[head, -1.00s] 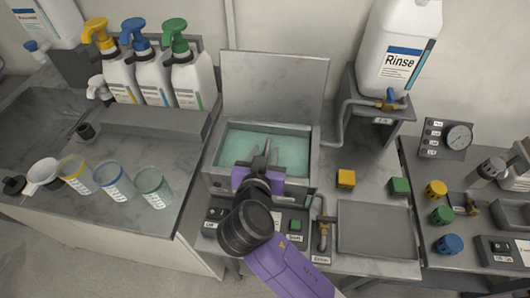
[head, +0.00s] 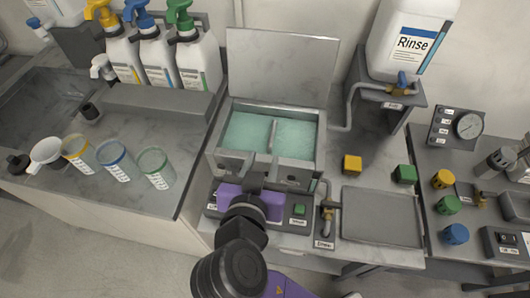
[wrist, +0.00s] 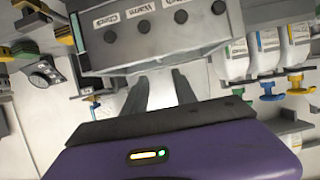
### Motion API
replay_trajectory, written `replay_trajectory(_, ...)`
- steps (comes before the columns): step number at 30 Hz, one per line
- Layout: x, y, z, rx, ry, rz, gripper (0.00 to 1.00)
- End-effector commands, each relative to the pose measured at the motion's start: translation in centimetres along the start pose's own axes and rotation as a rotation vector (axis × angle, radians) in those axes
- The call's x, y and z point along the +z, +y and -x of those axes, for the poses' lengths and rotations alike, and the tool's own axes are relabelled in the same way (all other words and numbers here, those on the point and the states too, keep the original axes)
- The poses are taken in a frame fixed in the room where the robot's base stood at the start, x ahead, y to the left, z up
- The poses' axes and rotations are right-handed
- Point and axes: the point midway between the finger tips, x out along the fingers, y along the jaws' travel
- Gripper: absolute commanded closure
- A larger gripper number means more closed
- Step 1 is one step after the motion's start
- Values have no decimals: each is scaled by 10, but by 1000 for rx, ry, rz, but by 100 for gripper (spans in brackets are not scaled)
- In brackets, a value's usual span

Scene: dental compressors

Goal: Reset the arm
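My gripper (head: 260,150), with a purple body, is in front of the open basin of teal liquid (head: 245,131) in the head view. Its fingers point toward the basin and partly cover its front edge. In the wrist view my gripper (wrist: 159,76) shows two dark fingers standing apart with nothing between them. A grey panel with several knobs and labels (wrist: 150,40) is beyond the fingertips there. Whether the fingers touch the basin cannot be told.
The basin's raised lid (head: 282,68) stands behind it. Pump bottles (head: 155,60) and clear cups (head: 115,160) are at left. A Rinse jug (head: 408,45) stands on a shelf at right. A yellow block (head: 352,164), a green block (head: 403,174) and an empty grey tray (head: 381,217) lie right.

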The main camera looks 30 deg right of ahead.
Motion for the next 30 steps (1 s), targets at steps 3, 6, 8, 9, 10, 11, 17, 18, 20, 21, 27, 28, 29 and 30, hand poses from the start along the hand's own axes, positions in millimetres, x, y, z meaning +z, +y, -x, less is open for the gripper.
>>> replay_trajectory(3, 0, 0, 4, -1, 0, 0, 67)
replay_trajectory(6, 0, 0, 5, -1, 0, 0, 67)
replay_trajectory(8, 0, 0, 4, 0, 0, 0, 67)
replay_trajectory(9, 0, 0, 4, 0, 0, 0, 67)
replay_trajectory(10, 0, 0, 4, 0, 0, 0, 67)
replay_trajectory(11, 0, 0, 4, 0, 0, 0, 67)
replay_trajectory(17, 0, 0, 4, 0, 0, 0, 67)
replay_trajectory(18, 0, 0, 4, 0, 0, 1, 67)
replay_trajectory(20, 0, 0, 4, -2, 1, 13, 67)
replay_trajectory(21, -3, -3, 4, -15, 11, 32, 67)
replay_trajectory(27, -22, -64, 16, -285, 107, 177, 67)
replay_trajectory(28, -20, -72, 19, -341, 123, 207, 67)
replay_trajectory(29, -17, -78, 23, -394, 137, 237, 67)
replay_trajectory(30, -11, -84, 27, -460, 155, 272, 67)
